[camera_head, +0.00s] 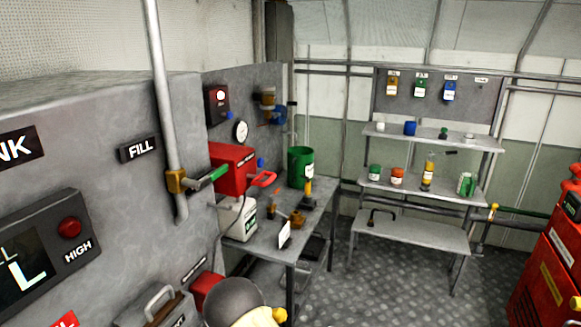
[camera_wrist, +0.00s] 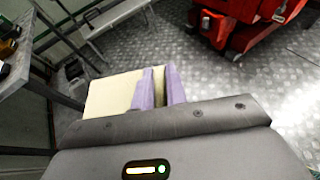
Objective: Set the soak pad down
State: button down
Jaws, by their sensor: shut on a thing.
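The soak pad (camera_wrist: 108,94) is a flat, cream-coloured sheet in the wrist view. My gripper (camera_wrist: 160,72) has purple fingers, close together and shut on the pad. Most of the pad shows to the left of the fingers, and its lower edge is hidden behind the grey gripper body. Patterned metal floor shows beyond the pad, with no surface seen touching it. In the head view, a pale yellow patch (camera_head: 255,318) at the bottom edge may be the pad, partly covered by my grey arm end; the fingers are not visible there.
A grey workbench (camera_head: 262,249) holds a green bin (camera_head: 301,166), a white jug (camera_head: 238,219) and small items. Shelves (camera_head: 430,189) with jars and a low bench (camera_head: 412,235) stand at the back. A red machine (camera_head: 552,265) is at right. The floor (camera_head: 390,289) between is clear.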

jog(key=shift+d+r, duration=0.1)
jog(key=shift+w+d+r+n+t+y, duration=0.15)
jog(key=shift+d+n+t+y, duration=0.2)
jog(key=shift+n+t+y, duration=0.45)
jog(key=shift+a+n+t+y, duration=0.1)
jog(key=shift+n+t+y, duration=0.55)
jog(key=shift+n, duration=0.35)
jog(key=shift+a+f+n+t+y, duration=0.2)
jog(key=shift+a+n+t+y, duration=0.25)
jog(key=shift+n+y, duration=0.2)
jog(key=shift+d, duration=0.1)
jog(key=shift+w+d+f+n+y, duration=0.2)
jog(key=shift+f+n+y, duration=0.15)
jog(key=shift+y, duration=0.05)
jog(key=f+n+y, duration=0.1)
jog(key=w+f+n+t+y, duration=0.1)
jog(key=n+y, duration=0.1)
jog(key=shift+f, duration=0.25)
jog(key=shift+f+n+y, duration=0.35)
jog(key=shift+n+y, duration=0.05)
jog(key=shift+y, duration=0.2)
jog(key=shift+a+f+n+t+y, duration=0.2)
jog(key=shift+f+n+t+y, duration=0.1)
jog(key=shift+f+n+y, duration=0.3)
